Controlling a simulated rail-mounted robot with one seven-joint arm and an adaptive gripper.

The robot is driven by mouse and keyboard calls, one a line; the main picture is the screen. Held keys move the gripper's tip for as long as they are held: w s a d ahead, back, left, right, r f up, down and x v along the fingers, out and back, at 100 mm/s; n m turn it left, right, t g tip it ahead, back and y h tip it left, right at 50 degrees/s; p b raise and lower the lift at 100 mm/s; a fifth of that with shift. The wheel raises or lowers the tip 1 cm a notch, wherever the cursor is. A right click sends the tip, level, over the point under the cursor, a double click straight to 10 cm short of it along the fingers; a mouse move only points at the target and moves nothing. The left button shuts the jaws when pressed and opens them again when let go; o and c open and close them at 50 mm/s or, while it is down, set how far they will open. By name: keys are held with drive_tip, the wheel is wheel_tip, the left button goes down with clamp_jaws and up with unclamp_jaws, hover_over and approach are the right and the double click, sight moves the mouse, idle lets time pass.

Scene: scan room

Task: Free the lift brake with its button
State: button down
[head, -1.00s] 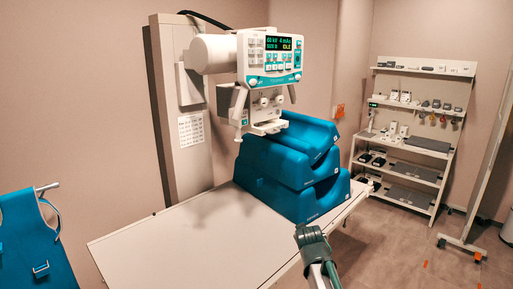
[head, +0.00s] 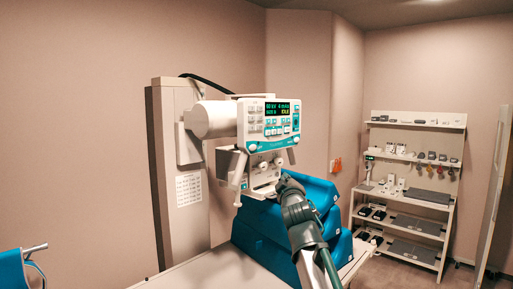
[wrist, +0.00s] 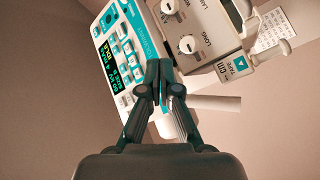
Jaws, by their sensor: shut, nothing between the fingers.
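The X-ray tube head carries a white and teal control panel (head: 268,125) with a lit display reading IDLE and several buttons; it also shows sideways in the wrist view (wrist: 122,62). Under it is the collimator box (head: 262,172) with two round knobs, seen in the wrist view (wrist: 187,45) beside lettering. I cannot tell which button is the lift brake's. My gripper (head: 284,180) is shut and empty, just below and in front of the panel's lower right. In the wrist view its closed fingertips (wrist: 159,64) overlap the panel's lower edge; I cannot tell whether they touch it.
Stacked blue foam blocks (head: 327,193) stand on the white table (head: 210,272) behind and below my arm. A wall column (head: 182,225) carries the tube head. Shelves (head: 428,205) stand far right. A blue apron (head: 12,270) hangs at the left.

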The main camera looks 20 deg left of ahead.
sight(253, 147)
wheel_tip(253, 147, up, 8)
drive_tip(key=s+a+n+t+y, duration=0.1)
drive_tip(key=n+t+y, duration=0.1)
drive_tip(key=n, duration=0.3)
drive_tip(key=shift+r+y, duration=0.15)
drive_tip(key=shift+y, duration=0.55)
drive_tip(key=shift+a, duration=0.15)
drive_tip(key=shift+w+a+b, duration=0.5)
drive_tip(key=shift+a+b, duration=0.85)
drive_tip(key=shift+b, duration=1)
drive_tip(key=shift+w+a+b, duration=0.55)
drive_tip(key=shift+a+b, duration=0.8)
drive_tip(key=shift+b, duration=0.95)
drive_tip(key=shift+w+a+b, duration=0.5)
drive_tip(key=shift+a+b, duration=0.85)
drive_tip(key=shift+b, duration=1)
